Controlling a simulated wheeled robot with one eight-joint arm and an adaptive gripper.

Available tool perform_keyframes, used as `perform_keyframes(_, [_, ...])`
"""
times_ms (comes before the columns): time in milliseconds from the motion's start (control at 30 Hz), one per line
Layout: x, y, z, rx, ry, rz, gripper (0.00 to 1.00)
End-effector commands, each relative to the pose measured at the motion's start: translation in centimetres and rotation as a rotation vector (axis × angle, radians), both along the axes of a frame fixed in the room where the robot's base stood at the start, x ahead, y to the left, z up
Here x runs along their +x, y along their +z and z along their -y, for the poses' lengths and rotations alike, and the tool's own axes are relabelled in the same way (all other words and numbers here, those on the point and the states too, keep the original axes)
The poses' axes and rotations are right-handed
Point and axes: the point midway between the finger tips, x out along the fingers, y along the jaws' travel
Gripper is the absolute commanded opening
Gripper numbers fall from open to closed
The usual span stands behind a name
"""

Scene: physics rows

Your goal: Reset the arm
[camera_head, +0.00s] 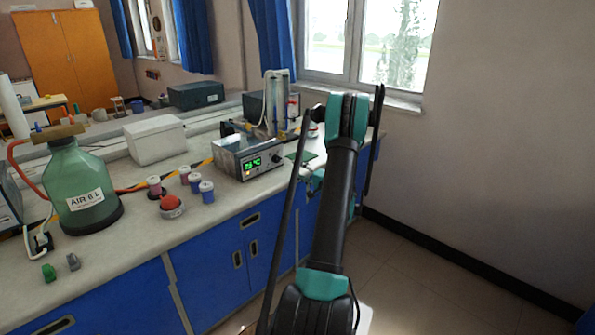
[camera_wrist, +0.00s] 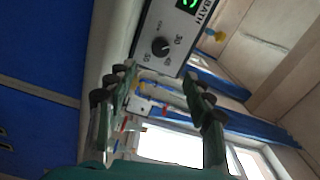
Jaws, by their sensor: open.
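My gripper (camera_wrist: 160,78) is open in the wrist view, its two dark green fingers apart with nothing held between them. The front panel of the grey bath unit (camera_wrist: 168,38), with a knob and green digits, shows beyond the fingertips. In the head view my black and teal arm reaches up and forward at the right end of the bench (camera_head: 105,268). The arm hides most of the gripper there.
The bath unit (camera_head: 248,156) stands left of my arm. Several thread-like spools (camera_head: 191,182), a red ball on a small holder (camera_head: 171,203), a green bottle (camera_head: 80,190) and a white box (camera_head: 155,139) stand on the bench. Floor at right (camera_head: 430,270) is clear.

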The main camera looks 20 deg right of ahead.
Motion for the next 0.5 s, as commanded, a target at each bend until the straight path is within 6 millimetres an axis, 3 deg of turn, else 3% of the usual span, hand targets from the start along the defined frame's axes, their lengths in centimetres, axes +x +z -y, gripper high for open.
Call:
perform_keyframes(333, [0.0, 0.2, -0.7, -0.009, 0.008, -0.009, 0.52])
perform_keyframes(500, [-0.3, 1.3, -5.1, -0.077, 0.065, -0.075, 0.52])
